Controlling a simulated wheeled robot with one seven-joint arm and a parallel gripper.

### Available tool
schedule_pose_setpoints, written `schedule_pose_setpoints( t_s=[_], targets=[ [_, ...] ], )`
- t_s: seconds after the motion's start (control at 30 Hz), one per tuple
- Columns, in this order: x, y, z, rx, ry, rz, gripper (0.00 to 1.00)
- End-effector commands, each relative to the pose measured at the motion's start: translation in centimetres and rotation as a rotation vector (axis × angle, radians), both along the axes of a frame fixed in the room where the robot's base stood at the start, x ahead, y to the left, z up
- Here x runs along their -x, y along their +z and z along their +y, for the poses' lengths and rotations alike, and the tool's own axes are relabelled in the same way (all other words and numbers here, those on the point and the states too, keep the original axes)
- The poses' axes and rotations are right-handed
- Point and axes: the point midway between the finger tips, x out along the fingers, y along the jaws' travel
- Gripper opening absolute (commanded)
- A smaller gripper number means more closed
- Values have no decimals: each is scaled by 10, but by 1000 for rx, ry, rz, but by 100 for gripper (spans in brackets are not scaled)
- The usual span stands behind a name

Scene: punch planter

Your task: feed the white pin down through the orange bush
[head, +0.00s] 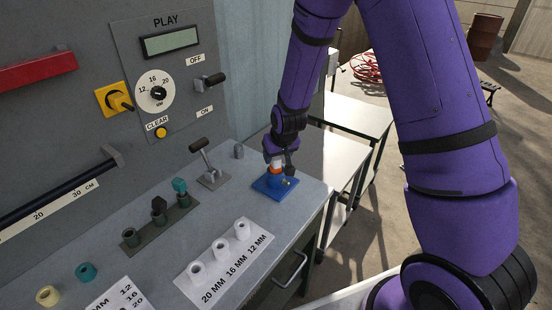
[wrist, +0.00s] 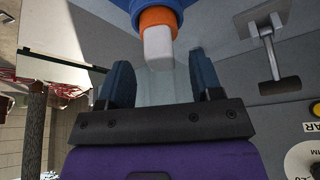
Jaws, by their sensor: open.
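The orange bush (wrist: 157,18) sits on the blue base (head: 266,186) near the bench's right end. The white pin (wrist: 158,45) stands in the bush, with its blunt end sticking out towards my gripper. My gripper (wrist: 159,64) is open above the base. Its two dark blue fingers are on either side of the pin's end, with gaps between them and the pin. In the head view my gripper partly hides the pin and bush (head: 276,169). How deep the pin sits is hidden.
A white board (head: 226,272) with several white bushes is nearer the front. The grey wall panel (head: 170,75) rises behind. White side tables (head: 350,115) stand to the right.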

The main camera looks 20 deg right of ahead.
Motion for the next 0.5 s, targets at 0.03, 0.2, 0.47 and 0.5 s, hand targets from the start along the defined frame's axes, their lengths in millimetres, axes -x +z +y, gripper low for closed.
schedule_pose_setpoints(
  t_s=[0.03,0.2,0.47,0.5],
  targets=[
    [3,10,0,0,1,-5,59],
    [14,36,0,0,2,-4,59],
    [27,65,-1,-1,1,-3,59],
    [28,67,-1,-1,1,-2,59]
  ],
)
